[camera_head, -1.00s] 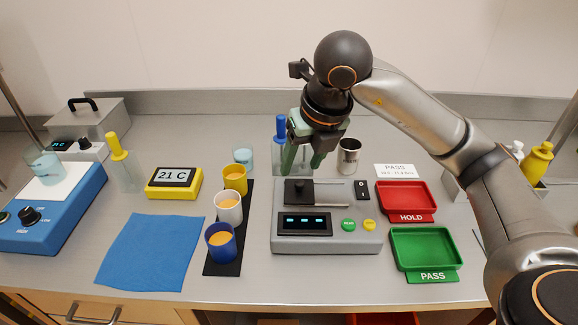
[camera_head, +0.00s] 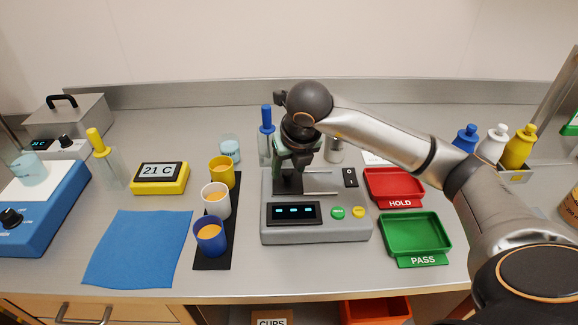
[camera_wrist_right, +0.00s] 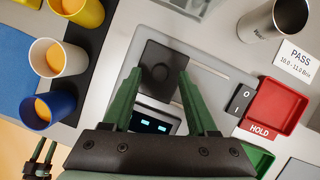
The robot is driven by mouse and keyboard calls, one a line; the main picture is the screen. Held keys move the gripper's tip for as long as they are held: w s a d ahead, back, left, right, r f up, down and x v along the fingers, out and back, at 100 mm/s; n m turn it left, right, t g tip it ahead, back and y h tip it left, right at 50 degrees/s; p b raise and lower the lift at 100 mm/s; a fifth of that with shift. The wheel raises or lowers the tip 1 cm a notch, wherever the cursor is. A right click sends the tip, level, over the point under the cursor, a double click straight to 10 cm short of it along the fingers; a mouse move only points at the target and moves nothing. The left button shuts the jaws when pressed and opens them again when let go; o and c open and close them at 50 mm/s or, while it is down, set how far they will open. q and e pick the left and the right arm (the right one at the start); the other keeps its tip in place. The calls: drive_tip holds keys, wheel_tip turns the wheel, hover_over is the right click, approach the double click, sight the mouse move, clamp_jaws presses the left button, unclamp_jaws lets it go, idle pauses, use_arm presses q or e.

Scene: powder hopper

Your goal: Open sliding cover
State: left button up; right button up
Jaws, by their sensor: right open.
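The sliding cover (camera_head: 287,186) is a dark plate with a round black knob on the top left of the grey device (camera_head: 316,228). In the right wrist view the cover (camera_wrist_right: 158,90) lies beside a pale slot and rails. My right gripper (camera_head: 294,168) is low over the cover and hides part of it in the head view. In the wrist view its green fingers (camera_wrist_right: 158,75) are open, with the knob between and slightly beyond the tips; contact cannot be told. A dark two-pronged shape, possibly my left gripper (camera_wrist_right: 38,160), shows at the lower left.
Cups of orange powder (camera_head: 210,236) stand left of the device on a black strip (camera_head: 224,250). A red HOLD tray (camera_head: 394,188) and green PASS tray (camera_head: 416,236) lie right. A blue-capped bottle (camera_head: 266,130) and metal cup (camera_head: 334,152) stand behind.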

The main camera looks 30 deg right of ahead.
drive_tip(key=shift+f, duration=0.1)
drive_tip(key=shift+c, duration=0.3)
clamp_jaws()
idle(1.1)
